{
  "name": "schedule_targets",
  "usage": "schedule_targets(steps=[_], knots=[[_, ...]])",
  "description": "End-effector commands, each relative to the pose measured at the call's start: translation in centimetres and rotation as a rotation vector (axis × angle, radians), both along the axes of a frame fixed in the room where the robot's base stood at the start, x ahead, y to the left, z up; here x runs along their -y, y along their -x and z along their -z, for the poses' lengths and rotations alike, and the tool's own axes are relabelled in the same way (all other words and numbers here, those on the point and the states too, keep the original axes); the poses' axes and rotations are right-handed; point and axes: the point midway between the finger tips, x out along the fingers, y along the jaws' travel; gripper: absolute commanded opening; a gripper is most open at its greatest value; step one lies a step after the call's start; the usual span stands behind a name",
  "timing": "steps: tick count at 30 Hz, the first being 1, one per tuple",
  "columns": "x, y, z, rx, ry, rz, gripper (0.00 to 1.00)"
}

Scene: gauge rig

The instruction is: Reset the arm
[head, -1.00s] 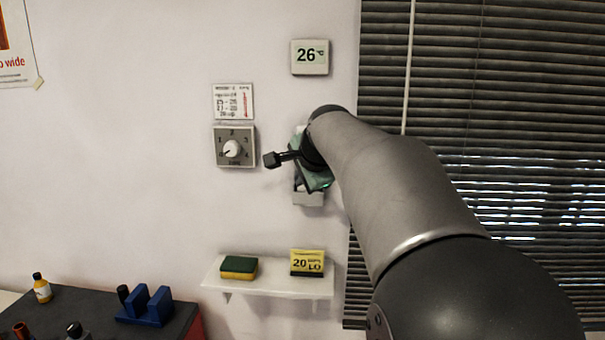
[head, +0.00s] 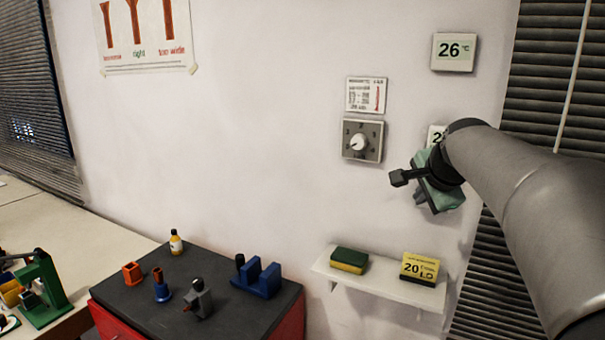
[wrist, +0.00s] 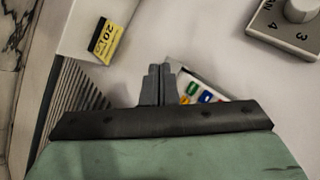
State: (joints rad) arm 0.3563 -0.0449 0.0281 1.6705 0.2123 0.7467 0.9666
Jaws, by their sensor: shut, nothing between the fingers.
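My arm reaches in from the right of the head view, with my gripper (head: 398,178) in front of the wall, below and right of the dial. In the wrist view the two dark fingers of my gripper (wrist: 157,84) are together with nothing between them. The gripper is apart from the dial (head: 358,143) and from the shelf. The dial also shows at the top right of the wrist view (wrist: 292,22). My wrist partly hides a small display (head: 436,134) on the wall behind it.
A white shelf (head: 390,288) below holds a green and yellow sponge (head: 349,260) and a yellow box (head: 420,269). A thermostat reading 26 (head: 454,51) hangs above. A dark-topped cabinet (head: 235,312) at lower left bears several small parts.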

Motion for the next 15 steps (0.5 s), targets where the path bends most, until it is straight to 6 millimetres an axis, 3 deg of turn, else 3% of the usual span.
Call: schedule_targets(steps=[5,9,15], knots=[[-6.6,6.5,8.7,-0.234,0.174,-0.340,0.00],[-10.7,13.7,15.6,-0.412,0.308,-0.666,0.00],[-13.9,23.5,23.0,-0.595,0.437,-1.085,0.00]])
